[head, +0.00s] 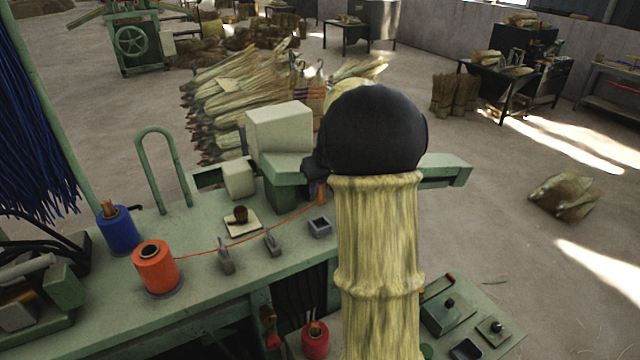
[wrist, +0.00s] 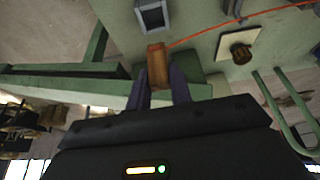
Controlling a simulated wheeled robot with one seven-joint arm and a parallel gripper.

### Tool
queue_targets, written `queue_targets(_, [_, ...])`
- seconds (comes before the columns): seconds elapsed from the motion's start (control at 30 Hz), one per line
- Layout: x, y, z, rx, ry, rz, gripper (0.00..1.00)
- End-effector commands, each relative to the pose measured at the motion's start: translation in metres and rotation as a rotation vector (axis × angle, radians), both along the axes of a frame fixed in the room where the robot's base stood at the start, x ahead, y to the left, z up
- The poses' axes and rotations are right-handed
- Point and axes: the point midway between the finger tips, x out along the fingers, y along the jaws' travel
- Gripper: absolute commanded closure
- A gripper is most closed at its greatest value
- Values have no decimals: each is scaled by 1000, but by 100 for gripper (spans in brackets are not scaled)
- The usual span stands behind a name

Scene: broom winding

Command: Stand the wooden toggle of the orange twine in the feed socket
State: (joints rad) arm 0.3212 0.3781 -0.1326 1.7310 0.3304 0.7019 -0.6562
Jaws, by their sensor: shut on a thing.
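The wooden toggle (wrist: 158,66) is an orange-brown block held between the two dark fingers of my gripper (wrist: 161,84), which is shut on it. In the head view the toggle (head: 320,193) is small and hangs below the gripper (head: 317,176), partly hidden. The orange twine (head: 205,247) runs from the orange spool (head: 155,268) past two grey guides to the toggle. The feed socket (head: 320,227) is a grey square with a dark opening on the green bench. In the wrist view the socket (wrist: 153,15) lies beyond the toggle's tip, apart from it.
The grey guides (head: 226,262) (head: 272,243) stand left of the socket. A cream plate with a brown knob (head: 241,220) and a blue spool (head: 117,230) sit on the bench (head: 205,295). A cream box-shaped housing (head: 279,130) stands behind. A green hoop (head: 163,165) rises at left.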

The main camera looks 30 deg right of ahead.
Motion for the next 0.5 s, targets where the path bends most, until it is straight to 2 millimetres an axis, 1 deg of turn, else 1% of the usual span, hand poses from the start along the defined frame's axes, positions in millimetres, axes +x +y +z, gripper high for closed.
queue_targets(0.17, [0,0,-7,0,0,1,100])
queue_targets(0.5, [0,0,-29,0,0,1,100])
